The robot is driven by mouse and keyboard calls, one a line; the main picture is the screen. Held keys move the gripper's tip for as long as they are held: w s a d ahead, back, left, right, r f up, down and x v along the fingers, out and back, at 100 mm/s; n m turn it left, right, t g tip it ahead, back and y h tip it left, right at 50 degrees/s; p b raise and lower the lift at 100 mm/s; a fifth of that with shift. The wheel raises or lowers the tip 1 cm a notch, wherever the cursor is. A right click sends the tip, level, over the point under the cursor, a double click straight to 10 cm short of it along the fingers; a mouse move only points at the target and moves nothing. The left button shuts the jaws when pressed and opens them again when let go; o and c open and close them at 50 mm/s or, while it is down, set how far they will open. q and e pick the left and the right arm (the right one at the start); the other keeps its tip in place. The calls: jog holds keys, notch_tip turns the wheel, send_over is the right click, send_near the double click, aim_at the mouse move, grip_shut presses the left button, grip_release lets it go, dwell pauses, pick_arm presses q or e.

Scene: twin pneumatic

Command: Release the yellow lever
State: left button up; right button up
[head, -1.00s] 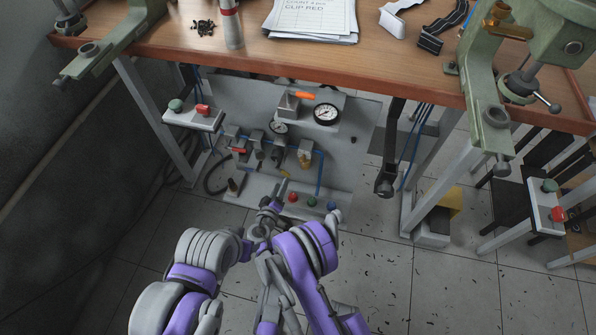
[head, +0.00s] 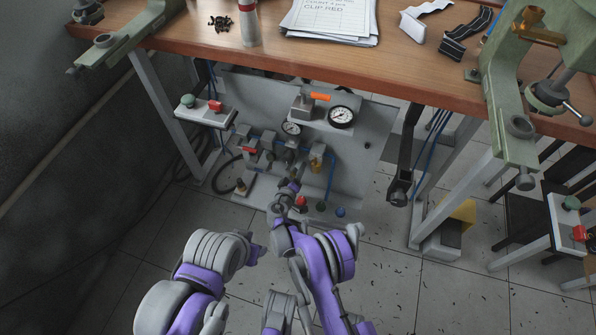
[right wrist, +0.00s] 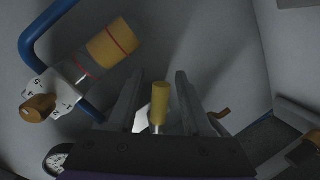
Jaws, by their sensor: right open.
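A short yellow rounded handle (right wrist: 160,103), seemingly the yellow lever, stands on a thin metal stem in the right wrist view. My right gripper (right wrist: 158,92) is open, with one dark finger on each side of the handle. Gaps show on both sides. In the head view my right gripper (head: 291,188) is low in front of the grey pneumatic panel (head: 368,150) under the bench. The yellow handle cannot be made out there; my gripper or arm seems to cover it.
An amber filter bowl (head: 317,162), also in the right wrist view (right wrist: 112,42), is close by with blue tubing. The panel also carries gauges (head: 341,115), an orange lever (head: 320,97), a red lever (head: 249,150) and coloured buttons (head: 321,206). The wooden bench (head: 300,58) overhangs it.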

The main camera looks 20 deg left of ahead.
grip_shut()
jog(key=shift+d+r+n+h+b, duration=0.25)
jog(key=shift+n+h+b, duration=0.15)
jog(key=shift+n+b, duration=0.3)
grip_release()
